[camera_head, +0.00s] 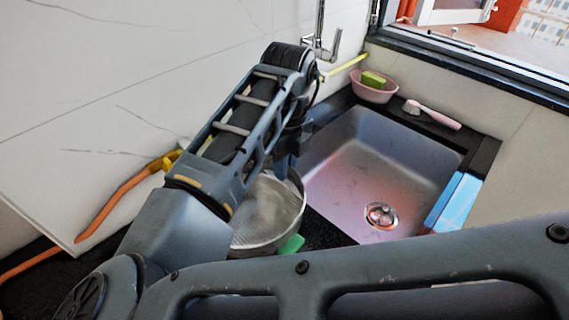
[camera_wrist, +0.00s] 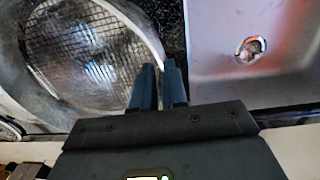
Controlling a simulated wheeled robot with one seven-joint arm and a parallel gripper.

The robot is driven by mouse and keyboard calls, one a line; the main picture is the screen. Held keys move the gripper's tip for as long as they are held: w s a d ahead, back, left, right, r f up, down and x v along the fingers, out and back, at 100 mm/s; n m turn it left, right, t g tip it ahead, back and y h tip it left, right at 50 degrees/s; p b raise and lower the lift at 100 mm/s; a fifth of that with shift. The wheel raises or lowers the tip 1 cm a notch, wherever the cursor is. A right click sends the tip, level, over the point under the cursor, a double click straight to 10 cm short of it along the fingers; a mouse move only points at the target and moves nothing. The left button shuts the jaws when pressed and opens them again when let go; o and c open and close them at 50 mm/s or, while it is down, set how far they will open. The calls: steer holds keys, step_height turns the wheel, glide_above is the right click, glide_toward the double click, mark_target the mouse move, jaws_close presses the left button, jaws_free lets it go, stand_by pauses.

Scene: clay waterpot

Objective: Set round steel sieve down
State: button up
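The round steel sieve (camera_head: 265,215) is left of the sink in the head view, partly hidden behind my arm. Its mesh (camera_wrist: 75,45) fills the left of the wrist view. My gripper (camera_wrist: 159,66) is at the sieve's sink-side edge, with the rim running between its two close fingers, so it looks shut on the rim. In the head view my gripper (camera_head: 284,168) is above the sieve's far edge. The sieve looks roughly level over the dark counter. I cannot tell whether it touches the surface.
The steel sink (camera_head: 350,165) with its drain (camera_head: 381,215) lies to the right. A green object (camera_head: 291,245) shows beside the sieve's near edge. A pink bowl (camera_head: 374,92) with a green sponge and a brush (camera_head: 432,114) stand behind the sink. An orange hose (camera_head: 110,205) lies left.

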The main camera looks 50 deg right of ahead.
steer(key=o, duration=0.3)
steer(key=shift+o, duration=0.2)
step_height(320, 180, up, 2)
steer(key=shift+p, duration=0.45)
step_height(320, 180, up, 11)
steer(key=b, duration=0.1)
steer(key=shift+d+r, duration=0.15)
steer(key=shift+d, duration=0.1)
